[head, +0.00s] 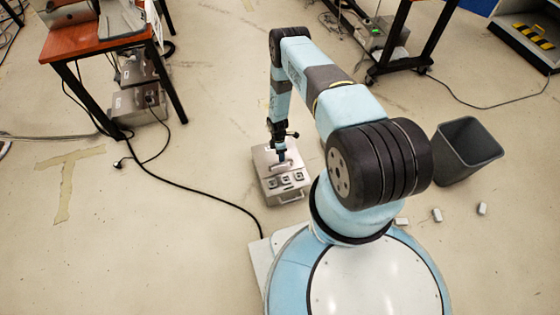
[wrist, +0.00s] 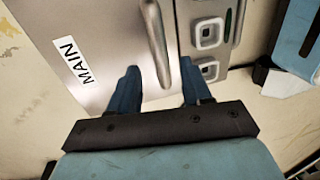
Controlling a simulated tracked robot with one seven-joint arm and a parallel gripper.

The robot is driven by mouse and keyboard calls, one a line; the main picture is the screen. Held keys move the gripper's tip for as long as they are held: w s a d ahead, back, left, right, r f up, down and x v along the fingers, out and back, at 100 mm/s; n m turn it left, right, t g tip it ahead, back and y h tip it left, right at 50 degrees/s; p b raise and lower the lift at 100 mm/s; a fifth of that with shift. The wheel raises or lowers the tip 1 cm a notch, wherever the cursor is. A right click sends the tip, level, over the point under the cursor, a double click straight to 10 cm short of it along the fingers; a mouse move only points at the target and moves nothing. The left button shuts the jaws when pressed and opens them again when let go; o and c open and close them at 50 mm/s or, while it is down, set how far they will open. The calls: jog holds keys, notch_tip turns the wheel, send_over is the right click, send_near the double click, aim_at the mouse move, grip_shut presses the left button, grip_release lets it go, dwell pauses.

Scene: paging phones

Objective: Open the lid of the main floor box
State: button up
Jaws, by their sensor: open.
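The main floor box (head: 265,163) is a silver metal box on the floor in front of my base. In the wrist view its lid (wrist: 95,30) appears closed and carries a white label (wrist: 73,62) reading MAIN. A metal bar handle (wrist: 155,38) stands along the lid's edge beside the socket panel. My gripper (head: 281,156) points down over the box. In the wrist view its two blue fingers (wrist: 160,66) are apart, with the lower end of the handle between them. I cannot tell whether either finger touches it.
Square sockets (wrist: 209,33) sit in the panel beside the lid. A black cable (head: 215,195) runs along the floor to the left. A dark grey bin (head: 467,150) and several small white blocks (head: 437,215) are on the right. A wooden-topped table (head: 75,42) stands upper left.

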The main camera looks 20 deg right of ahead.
jog(key=shift+s+f, duration=0.25)
jog(key=shift+f, duration=0.95)
jog(key=shift+s+f, duration=0.2)
jog(key=shift+f, duration=0.95)
jog(key=shift+c, duration=0.5)
grip_shut()
